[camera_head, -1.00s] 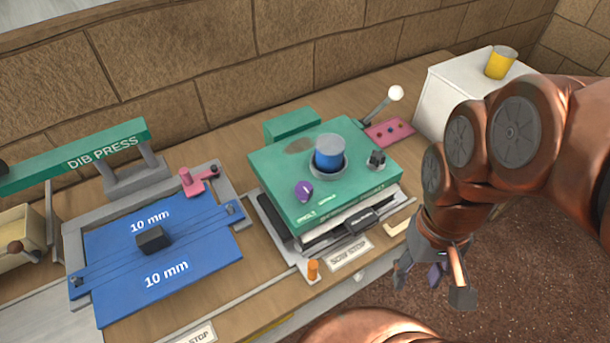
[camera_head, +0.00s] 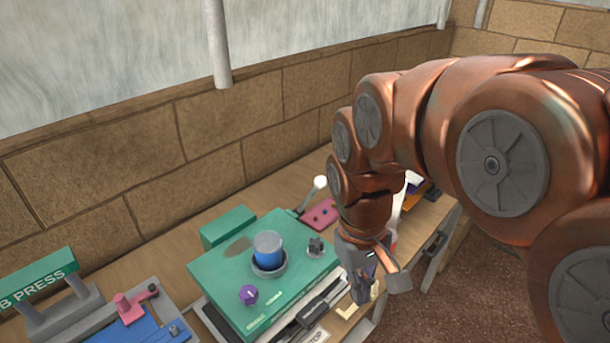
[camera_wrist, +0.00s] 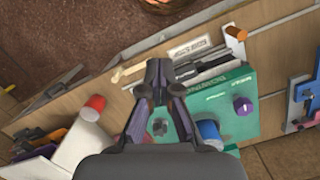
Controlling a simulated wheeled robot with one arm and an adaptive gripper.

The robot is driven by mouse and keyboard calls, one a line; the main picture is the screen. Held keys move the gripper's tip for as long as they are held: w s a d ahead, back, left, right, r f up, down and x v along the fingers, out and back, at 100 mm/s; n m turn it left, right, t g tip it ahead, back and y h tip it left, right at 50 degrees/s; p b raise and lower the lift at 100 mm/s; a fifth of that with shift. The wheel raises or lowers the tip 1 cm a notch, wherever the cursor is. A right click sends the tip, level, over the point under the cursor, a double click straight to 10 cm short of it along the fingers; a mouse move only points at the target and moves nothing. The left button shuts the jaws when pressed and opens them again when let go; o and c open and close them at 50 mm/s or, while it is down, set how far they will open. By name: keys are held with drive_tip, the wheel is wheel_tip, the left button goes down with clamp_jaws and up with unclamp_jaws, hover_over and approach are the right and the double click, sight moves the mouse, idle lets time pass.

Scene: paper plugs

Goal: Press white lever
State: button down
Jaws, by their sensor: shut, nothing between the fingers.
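The white lever (camera_head: 319,183) is a grey rod tipped with a white ball. In the head view it tilts up behind the right rear of the green machine (camera_head: 214,275), beside a pink plate (camera_head: 321,213). I cannot make it out in the wrist view. My gripper (camera_head: 378,288) points down, to the right of the machine and nearer to the camera than the lever, not touching the lever. In the wrist view my gripper (camera_wrist: 158,66) is shut and empty, above the machine's edge.
The machine carries a blue cylinder (camera_head: 268,247), a purple knob (camera_head: 248,294) and a small dark knob (camera_head: 316,246). A red-topped white object (camera_wrist: 92,106) stands on the bench beside it. A brick wall (camera_head: 160,195) closes off the back.

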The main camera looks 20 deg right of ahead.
drive_tip(key=w+a+r+n+p, duration=0.1)
drive_tip(key=w+r+p, duration=0.2)
drive_tip(key=w, duration=0.9)
drive_tip(key=w+a+r+n+p, duration=0.1)
drive_tip(key=w+r+n+p, duration=0.1)
drive_tip(key=w, duration=1)
drive_tip(key=w+a+r+n+h+p, duration=0.1)
drive_tip(key=w+r+p, duration=0.3)
drive_tip(key=w, duration=0.8)
wheel_tip(320, 180, up, 3)
drive_tip(key=shift+a+f+n+t, duration=0.2)
drive_tip(key=shift+n+t, duration=0.1)
drive_tip(key=shift+n, duration=0.1)
drive_tip(key=shift+s, duration=0.1)
drive_tip(key=b, duration=0.8)
hover_over(309, 199)
drive_tip(key=shift+w+f, duration=0.15)
drive_tip(key=shift+f, duration=2.75)
drive_tip(key=shift+w+f, duration=0.1)
drive_tip(key=shift+f, duration=2.75)
drive_tip(key=shift+s, duration=0.15)
